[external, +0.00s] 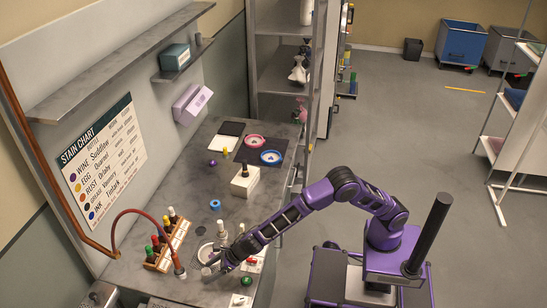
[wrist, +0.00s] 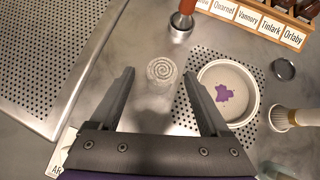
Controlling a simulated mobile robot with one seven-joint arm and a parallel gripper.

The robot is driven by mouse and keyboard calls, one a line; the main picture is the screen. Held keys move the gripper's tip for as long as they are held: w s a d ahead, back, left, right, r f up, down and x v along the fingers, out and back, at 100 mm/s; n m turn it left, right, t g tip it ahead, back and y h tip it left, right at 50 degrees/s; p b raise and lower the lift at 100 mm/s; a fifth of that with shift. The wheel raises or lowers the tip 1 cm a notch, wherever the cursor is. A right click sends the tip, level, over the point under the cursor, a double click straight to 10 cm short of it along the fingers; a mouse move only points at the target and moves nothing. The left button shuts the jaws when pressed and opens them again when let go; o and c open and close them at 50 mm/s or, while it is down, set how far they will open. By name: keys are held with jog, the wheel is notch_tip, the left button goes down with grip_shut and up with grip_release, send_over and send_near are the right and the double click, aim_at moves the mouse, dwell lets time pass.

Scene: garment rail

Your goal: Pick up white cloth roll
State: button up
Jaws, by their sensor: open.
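The white cloth roll shows in the wrist view (wrist: 160,68) as a pale spiral end, standing on the grey worktop. In the external view a small whitish cylinder (external: 207,272) at the fingertips appears to be the same roll. My gripper (external: 217,264) reaches down over the front part of the worktop. In the wrist view its two dark fingers (wrist: 158,84) are spread apart, with the roll between and just beyond their tips. I see no finger touching the roll.
A white bowl (wrist: 256,101) with a purple stain stands right of the roll on a perforated plate. A white-bristled brush (wrist: 296,118) lies further right. A perforated metal board (wrist: 60,55) is at left.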

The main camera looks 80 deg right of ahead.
jog(key=shift+w+r+x, duration=0.1)
jog(key=shift+w+x, duration=0.05)
jog(key=shift+x, duration=1.05)
jog(key=shift+w+r+x, duration=0.1)
jog(key=shift+r+x, duration=0.05)
jog(key=shift+x, duration=1)
grip_shut()
